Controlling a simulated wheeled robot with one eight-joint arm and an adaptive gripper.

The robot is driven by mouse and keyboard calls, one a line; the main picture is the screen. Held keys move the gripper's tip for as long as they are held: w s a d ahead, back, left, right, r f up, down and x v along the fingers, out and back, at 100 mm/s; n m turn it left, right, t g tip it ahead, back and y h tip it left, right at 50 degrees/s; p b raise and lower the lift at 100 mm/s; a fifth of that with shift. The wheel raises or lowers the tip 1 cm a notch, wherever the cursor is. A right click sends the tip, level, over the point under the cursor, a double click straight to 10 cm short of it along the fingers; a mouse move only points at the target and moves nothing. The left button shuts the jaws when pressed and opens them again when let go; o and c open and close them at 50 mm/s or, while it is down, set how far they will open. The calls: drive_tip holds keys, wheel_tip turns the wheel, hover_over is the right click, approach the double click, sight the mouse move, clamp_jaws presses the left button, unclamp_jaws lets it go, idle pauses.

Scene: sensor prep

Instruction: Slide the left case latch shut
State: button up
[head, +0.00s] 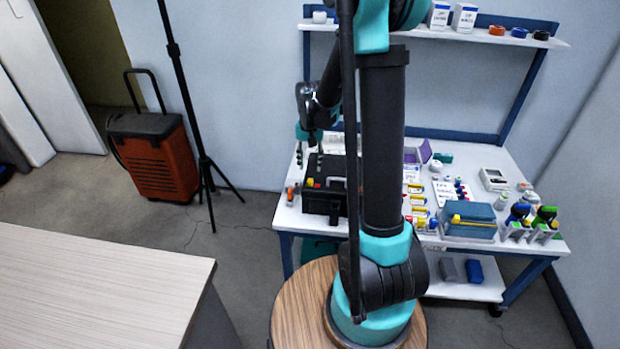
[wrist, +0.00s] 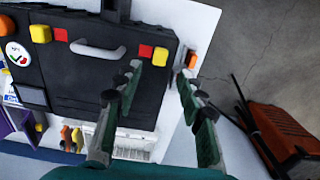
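The black case (wrist: 82,75) lies on the white table, with a grey handle (wrist: 97,50) on its front; it also shows in the head view (head: 322,203). In the wrist view a yellow latch piece (wrist: 160,56) and a red square (wrist: 145,51) sit right of the handle. This matches the case's left side in the head view, where a yellow piece (head: 309,182) shows. Another yellow piece (wrist: 40,33) and red square (wrist: 61,34) sit across the handle. My gripper (wrist: 158,76) is open and empty, above the case's edge near the yellow latch piece; contact is not visible.
A small orange item (wrist: 191,61) stands on the table beside the case. The blue rear frame (head: 450,133) rises behind the table. Bottles, boxes and a blue container (head: 470,215) crowd the table's right side. An orange wheeled case (head: 157,160) and tripod stand left.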

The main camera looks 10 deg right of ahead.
sight(310, 180)
wheel_tip(310, 180, down, 7)
drive_tip(key=shift+r, duration=0.1)
idle(0.4)
clamp_jaws()
